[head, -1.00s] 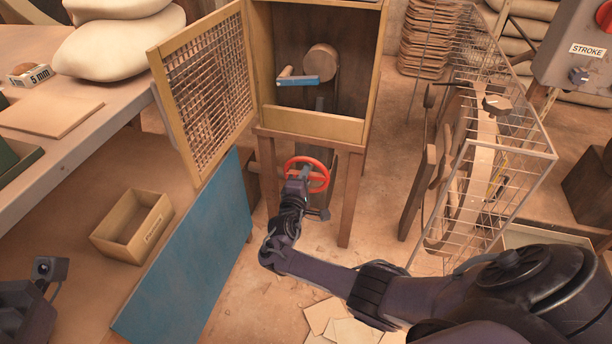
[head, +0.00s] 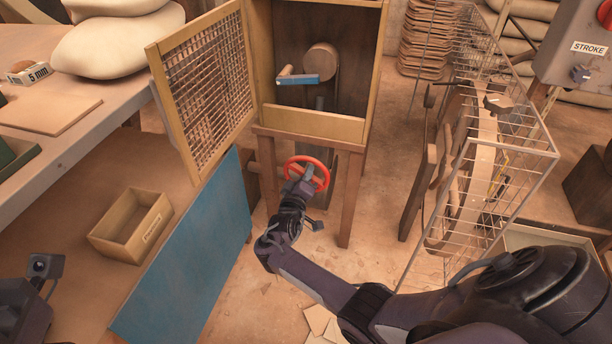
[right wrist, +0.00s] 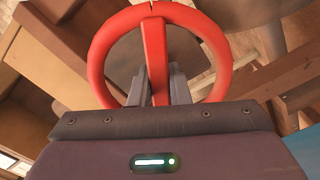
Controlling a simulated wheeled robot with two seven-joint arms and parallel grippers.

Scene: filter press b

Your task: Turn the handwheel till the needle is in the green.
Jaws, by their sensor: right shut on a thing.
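The red handwheel (head: 321,172) sits low under the wooden cabinet, between its legs. In the right wrist view the red wheel (right wrist: 222,62) fills the upper middle, with one spoke running down between my fingers. My right gripper (head: 302,182) is shut on the handwheel, and its fingers (right wrist: 157,88) stand on both sides of that spoke. No gauge, needle or green band can be made out in either view. On the left, part of my left arm (head: 30,300) shows at the edge, but its fingers are not seen.
The cabinet's mesh door (head: 205,90) stands open to the left. A blue panel (head: 190,260) leans below it, beside a small wooden box (head: 132,226). A wire cage (head: 500,150) stands to the right. A grey box marked STROKE (head: 575,60) is at upper right.

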